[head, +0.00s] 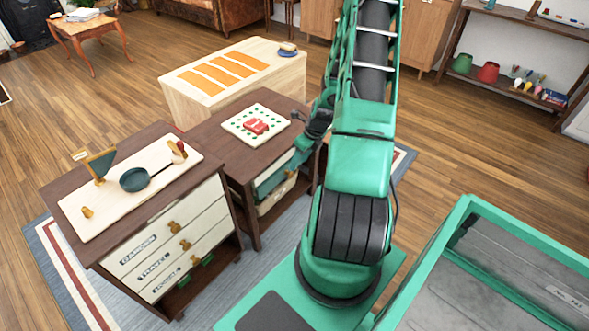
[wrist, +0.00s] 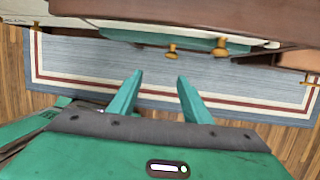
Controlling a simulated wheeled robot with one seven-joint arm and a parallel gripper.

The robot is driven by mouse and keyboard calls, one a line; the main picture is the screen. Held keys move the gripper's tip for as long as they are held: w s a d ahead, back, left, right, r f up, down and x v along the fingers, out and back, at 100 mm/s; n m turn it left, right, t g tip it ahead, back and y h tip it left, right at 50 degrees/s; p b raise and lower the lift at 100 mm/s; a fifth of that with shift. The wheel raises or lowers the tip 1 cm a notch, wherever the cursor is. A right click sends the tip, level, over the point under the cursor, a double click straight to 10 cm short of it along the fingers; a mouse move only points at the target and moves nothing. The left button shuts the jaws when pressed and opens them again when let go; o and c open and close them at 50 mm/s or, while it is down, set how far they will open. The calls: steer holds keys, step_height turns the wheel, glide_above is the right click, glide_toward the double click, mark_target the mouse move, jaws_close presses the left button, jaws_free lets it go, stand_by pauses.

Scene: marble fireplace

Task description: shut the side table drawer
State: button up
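The side table (head: 215,135) is dark brown and stands mid-picture in the head view, a white board with green dots and a red item on top. Below its top, partly behind my arm, are a teal front (head: 268,184) and a cream drawer front (head: 275,198) with a brass knob. How far any drawer stands out is hard to tell. In the wrist view, brown and cream furniture edges cross the top, with a teal strip (wrist: 150,38) and brass knobs (wrist: 172,51) below. My gripper (wrist: 160,76) is open and empty, its fingers apart from the knobs.
A brown cabinet (head: 60,192) with labelled cream drawers (head: 150,254) and a board of items on top stands left. A pale wooden block (head: 190,105) with orange strips stands behind. A blue-grey rug (wrist: 85,60) lies below. A green-rimmed bin (head: 440,252) is at right.

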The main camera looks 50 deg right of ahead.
mark_target(287, 168)
steer(key=d+f+t+y, duration=0.1)
steer(key=d+f+y, duration=0.1)
steer(key=d, duration=0.3)
steer(key=x, duration=1.1)
steer(key=shift+w+a, duration=0.15)
steer(key=shift+w, duration=0.1)
steer(key=shift+c, duration=0.2)
jaws_close()
steer(key=shift+w+a, duration=0.1)
steer(key=shift+w, duration=1.85)
steer(key=shift+o, duration=0.2)
jaws_free()
